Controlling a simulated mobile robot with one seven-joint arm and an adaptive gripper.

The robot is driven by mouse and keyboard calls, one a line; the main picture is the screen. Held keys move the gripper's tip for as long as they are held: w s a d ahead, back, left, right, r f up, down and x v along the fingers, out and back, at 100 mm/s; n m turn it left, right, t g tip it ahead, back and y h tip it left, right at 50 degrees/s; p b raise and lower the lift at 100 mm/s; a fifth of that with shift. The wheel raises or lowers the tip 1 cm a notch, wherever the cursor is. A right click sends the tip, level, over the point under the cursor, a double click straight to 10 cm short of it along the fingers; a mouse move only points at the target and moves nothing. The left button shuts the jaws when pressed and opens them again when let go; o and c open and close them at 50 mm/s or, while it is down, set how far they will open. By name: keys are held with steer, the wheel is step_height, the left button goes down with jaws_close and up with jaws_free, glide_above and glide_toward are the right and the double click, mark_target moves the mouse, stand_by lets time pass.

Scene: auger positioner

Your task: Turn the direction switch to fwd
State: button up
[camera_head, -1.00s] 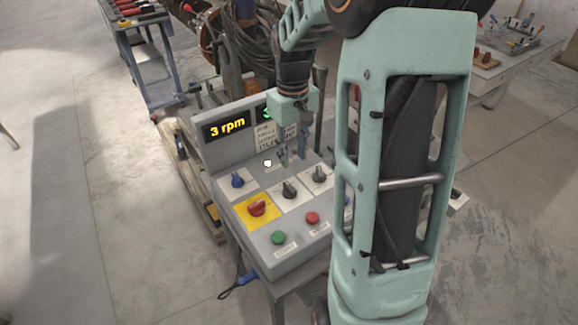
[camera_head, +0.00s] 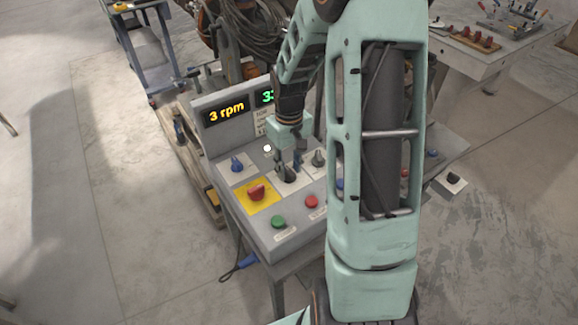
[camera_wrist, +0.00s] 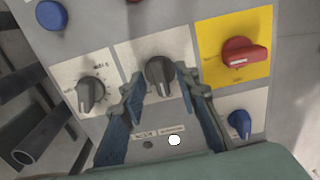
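The grey control panel (camera_head: 262,222) carries several knobs. A black rotary knob (camera_wrist: 160,70) on a pale plate sits in the middle of the wrist view; its label is too small to read, so I cannot confirm it is the direction switch. My gripper (camera_wrist: 162,88) is open, its fingertips on either side of this knob with gaps visible. In the head view my gripper (camera_head: 289,172) is low over the middle knob and partly hides it. A second black knob (camera_wrist: 90,92) with a marked scale is to its left in the wrist view.
Near the gripper are a red knob (camera_wrist: 240,52) on a yellow plate and a blue knob (camera_wrist: 239,123). A green button (camera_head: 278,222) and a red button (camera_head: 312,201) lie along the panel's front. A display (camera_head: 227,112) reads 3 rpm.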

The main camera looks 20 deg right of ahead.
steer(key=shift+c, duration=0.6)
jaws_close()
steer(key=shift+m, duration=0.3)
steer(key=m+b, duration=0.2)
steer(key=m, duration=0.1)
steer(key=shift+m, duration=0.3)
steer(key=m+b, duration=0.1)
steer(key=m, duration=0.3)
steer(key=shift+m, duration=0.3)
steer(key=shift+o, duration=0.6)
jaws_free()
